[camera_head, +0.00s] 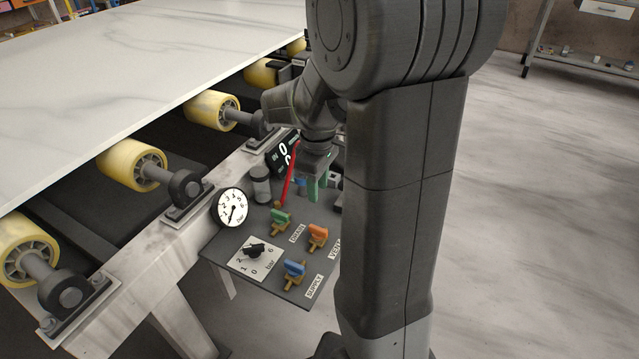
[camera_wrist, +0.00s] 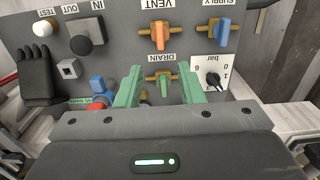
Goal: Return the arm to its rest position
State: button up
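My gripper (camera_head: 318,187) has green fingers and hangs over the far part of the grey control panel (camera_head: 225,246), partly hidden by my arm. In the wrist view my gripper (camera_wrist: 158,72) is open, its fingers apart with nothing held. The green DRAIN valve handle (camera_wrist: 164,83) appears between the fingers there; whether they touch it cannot be told. In the head view the green handle (camera_head: 281,216) looks apart from the fingers. My arm is bent down beside the rollers.
The marble slab (camera_head: 150,55) lies on yellow rollers (camera_head: 133,163) at left. Open floor (camera_head: 540,200) is at right.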

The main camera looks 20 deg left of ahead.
aim_at(318, 228)
jog(key=shift+f, duration=0.15)
notch_tip(318, 228, down, 13)
jog(key=b, duration=0.4)
jog(key=shift+f, duration=0.15)
jog(key=shift+f+b, duration=0.25)
jog(key=shift+b, duration=0.05)
jog(key=shift+r, duration=0.15)
